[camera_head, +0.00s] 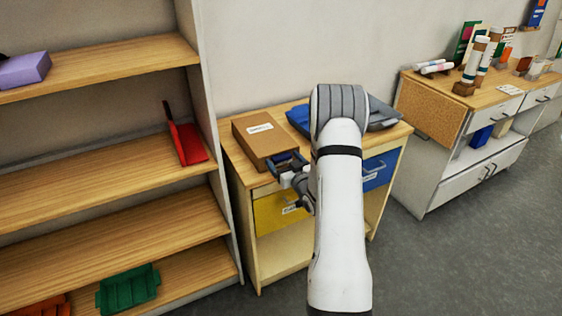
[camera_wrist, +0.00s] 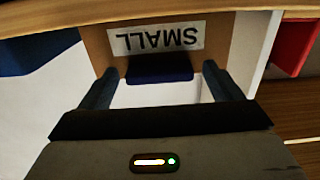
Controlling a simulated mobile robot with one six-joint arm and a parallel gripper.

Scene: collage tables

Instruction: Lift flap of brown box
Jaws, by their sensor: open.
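The brown box (camera_head: 255,139) lies on the small wooden table in the head view, with a white label on its upper face. My gripper (camera_head: 285,162) is at the box's front right corner. In the wrist view, a brown face of the box (camera_wrist: 217,60) shows with a label reading SMALL, upside down. A dark blue tab (camera_wrist: 160,68) lies against that face, between my open gripper's fingertips (camera_wrist: 160,72). The fingers stand apart on either side of the tab. I cannot tell whether they touch it. My arm hides part of the table.
The small table (camera_head: 237,158) has a yellow drawer (camera_head: 271,211) and a blue drawer (camera_head: 376,172). A blue bin (camera_head: 298,117) and grey tray (camera_head: 383,115) lie behind my arm. A shelf with a red holder (camera_head: 187,142) stands at left. Grey floor is open at right.

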